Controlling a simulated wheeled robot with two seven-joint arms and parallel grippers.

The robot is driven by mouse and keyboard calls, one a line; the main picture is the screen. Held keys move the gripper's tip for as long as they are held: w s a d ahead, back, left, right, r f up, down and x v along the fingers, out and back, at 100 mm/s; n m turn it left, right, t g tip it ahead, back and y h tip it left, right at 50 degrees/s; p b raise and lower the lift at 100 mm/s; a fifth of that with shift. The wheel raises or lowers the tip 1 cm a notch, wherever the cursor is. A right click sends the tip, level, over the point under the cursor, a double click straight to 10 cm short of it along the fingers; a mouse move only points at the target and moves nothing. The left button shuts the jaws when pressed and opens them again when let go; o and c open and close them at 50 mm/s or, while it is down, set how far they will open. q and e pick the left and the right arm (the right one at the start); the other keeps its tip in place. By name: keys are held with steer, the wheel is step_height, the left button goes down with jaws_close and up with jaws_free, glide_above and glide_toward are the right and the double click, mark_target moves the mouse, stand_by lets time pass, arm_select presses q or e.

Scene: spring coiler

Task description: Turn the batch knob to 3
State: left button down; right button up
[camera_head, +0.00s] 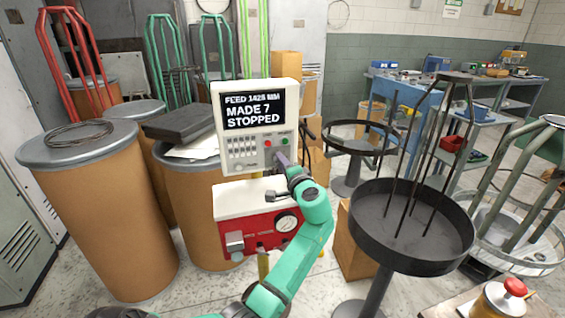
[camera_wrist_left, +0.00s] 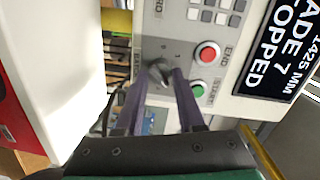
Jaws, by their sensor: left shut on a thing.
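The white control box (camera_head: 230,166) of the coiler stands mid-picture in the head view, its screen (camera_head: 252,108) reading "FEED 1425 MM, MADE 7, STOPPED". My left gripper (camera_head: 281,157) reaches its lower right panel and covers the knob there. In the left wrist view the small grey batch knob (camera_wrist_left: 159,71) sits between the tips of the two purple fingers, and the left gripper (camera_wrist_left: 160,80) is shut on it. The knob's pointer and scale marks are too small to read. My right gripper is not in view.
A red button (camera_wrist_left: 207,54) and a green button (camera_wrist_left: 198,88) lie close beside the fingers. A red and white machine body (camera_head: 240,200) with a gauge is below the box. Brown drums (camera_head: 105,215) stand left; a black round tray (camera_head: 385,225) with upright rods stands right.

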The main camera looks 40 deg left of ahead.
arm_select(q)
steer(key=shift+r, duration=0.4)
steer(key=c, duration=0.6)
jaws_free()
steer(key=shift+a, duration=0.1)
steer(key=shift+o, duration=0.4)
steer(key=shift+w+f, duration=0.1)
steer(key=shift+f, duration=0.25)
steer(key=b+v, duration=0.3)
steer(key=v, duration=1.1)
